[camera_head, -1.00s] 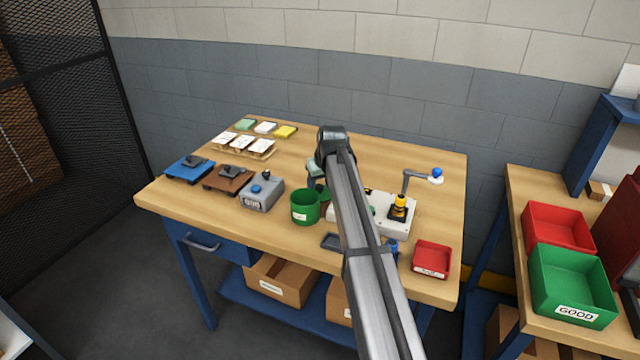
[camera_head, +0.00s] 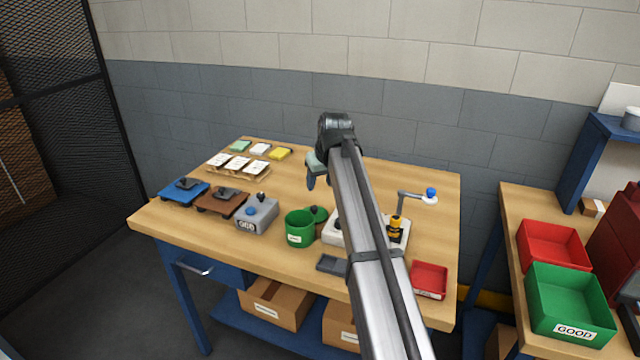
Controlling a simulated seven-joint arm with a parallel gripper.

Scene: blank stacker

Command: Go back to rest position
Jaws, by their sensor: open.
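My gripper (camera_head: 311,178) hangs at the end of my arm above the middle of the wooden workbench (camera_head: 375,175). It is raised above the bench top, just behind the green cup, and holds nothing that I can see. Its fingers are small and partly hidden by my arm. My forearm crosses the front right of the bench and hides part of the white machine base (camera_head: 333,231).
A green cup (camera_head: 299,228), a grey box with a display (camera_head: 257,214), blue (camera_head: 183,194) and brown (camera_head: 222,202) fixtures and a red tray (camera_head: 429,279) stand on the bench. A lamp-like arm (camera_head: 414,197) rises at right.

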